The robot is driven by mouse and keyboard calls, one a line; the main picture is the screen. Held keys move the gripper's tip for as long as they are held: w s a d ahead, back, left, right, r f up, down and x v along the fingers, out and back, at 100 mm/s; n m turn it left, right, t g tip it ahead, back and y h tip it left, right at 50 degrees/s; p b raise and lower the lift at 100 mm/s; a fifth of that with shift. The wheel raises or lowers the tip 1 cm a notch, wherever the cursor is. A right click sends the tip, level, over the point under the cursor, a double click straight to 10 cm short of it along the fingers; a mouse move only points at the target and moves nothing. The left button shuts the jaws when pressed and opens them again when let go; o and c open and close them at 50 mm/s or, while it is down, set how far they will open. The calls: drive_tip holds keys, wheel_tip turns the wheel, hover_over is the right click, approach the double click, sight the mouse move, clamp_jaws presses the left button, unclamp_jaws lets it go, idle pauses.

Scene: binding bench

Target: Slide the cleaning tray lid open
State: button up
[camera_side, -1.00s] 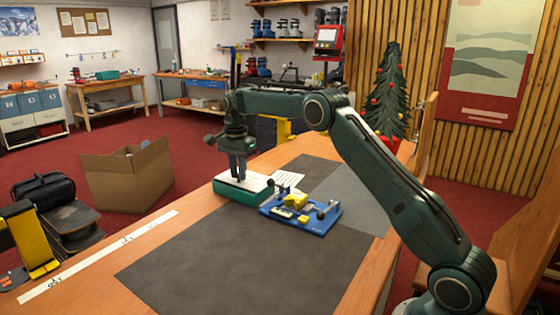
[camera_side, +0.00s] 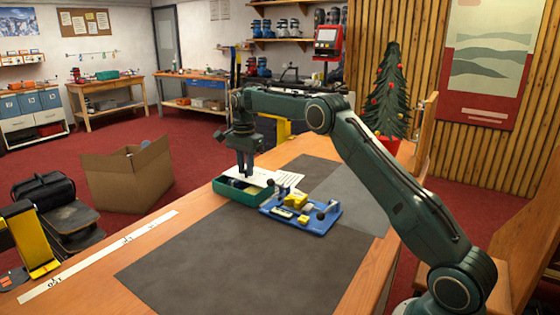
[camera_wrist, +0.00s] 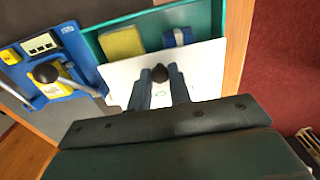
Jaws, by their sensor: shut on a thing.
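The green cleaning tray (camera_side: 236,199) stands on the bench. Its white lid (camera_wrist: 205,58) is partly off to one side, so part of the tray is uncovered. In the wrist view a yellow sponge (camera_wrist: 121,42) and a blue roll-like item (camera_wrist: 178,37) lie in the open part of the tray (camera_wrist: 203,18). A dark round knob (camera_wrist: 160,71) stands on the lid. My gripper (camera_wrist: 161,84) is shut on this knob, one finger on each side. In the side view my gripper (camera_side: 245,172) points down at the lid (camera_side: 262,176); its fingers hide the knob there.
A blue board (camera_side: 318,224) with yellow blocks and dark-knobbed levers sits close beside the tray. The dark mat (camera_side: 220,250) in front is clear. The bench edge is close on the tray's other side.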

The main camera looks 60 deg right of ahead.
drive_tip(key=shift+d, duration=1.9)
drive_tip(key=o, duration=0.4)
drive_tip(key=shift+o, duration=0.2)
drive_tip(key=shift+r, duration=0.2)
drive_tip(key=shift+r, duration=2.8)
